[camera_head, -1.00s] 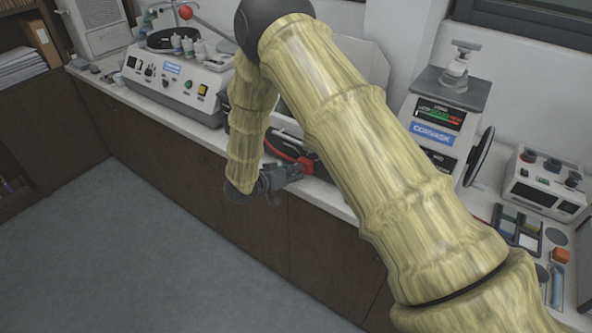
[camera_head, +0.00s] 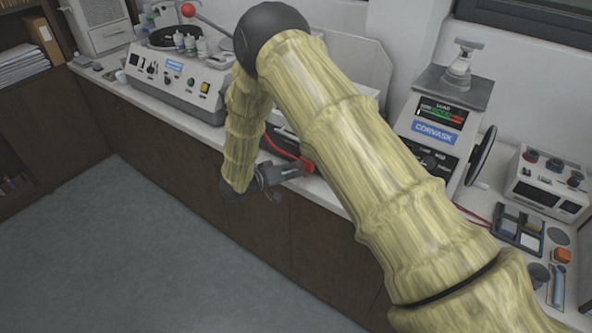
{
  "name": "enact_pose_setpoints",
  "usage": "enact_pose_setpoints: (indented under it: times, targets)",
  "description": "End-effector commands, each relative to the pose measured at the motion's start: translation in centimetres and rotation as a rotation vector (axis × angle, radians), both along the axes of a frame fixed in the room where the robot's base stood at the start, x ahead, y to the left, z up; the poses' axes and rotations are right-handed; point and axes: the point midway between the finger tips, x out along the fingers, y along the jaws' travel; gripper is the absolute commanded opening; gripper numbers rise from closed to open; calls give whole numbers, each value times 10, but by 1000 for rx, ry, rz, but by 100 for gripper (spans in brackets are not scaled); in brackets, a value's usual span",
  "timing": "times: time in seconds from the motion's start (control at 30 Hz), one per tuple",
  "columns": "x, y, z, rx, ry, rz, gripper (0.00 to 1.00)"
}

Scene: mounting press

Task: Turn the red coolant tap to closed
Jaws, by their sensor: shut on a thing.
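The red coolant tap (camera_head: 308,165) shows as a small red piece at the front edge of the counter, in the middle of the head view. My arm hides part of it. My gripper (camera_head: 298,172) is at the counter's front edge, reaching in from the left. It is shut on the red tap at its fingertips. The fingers are small and dark here, and the tap's exact angle cannot be made out.
A red curved line (camera_head: 279,149) runs beside the tap on a machine mostly hidden by my arm. A polishing machine (camera_head: 170,80) stands left, a Corvask press (camera_head: 437,130) right. A small control box (camera_head: 545,185) stands farther right. The floor (camera_head: 120,260) in front is clear.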

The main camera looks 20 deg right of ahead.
Motion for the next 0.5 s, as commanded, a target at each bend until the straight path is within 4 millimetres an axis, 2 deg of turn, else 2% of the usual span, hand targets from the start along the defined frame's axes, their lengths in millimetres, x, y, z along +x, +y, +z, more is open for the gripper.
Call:
enact_pose_setpoints:
  times: [0.13,0.17,0.2,0.3,0.5]
  targets:
    - [3,0,3,-1,-6,3,0]
    - [3,0,3,-1,-6,3,14]
    - [3,0,3,-1,-6,3,22]
    - [2,0,2,-1,-5,2,36]
    - [1,-1,1,0,-4,1,36]
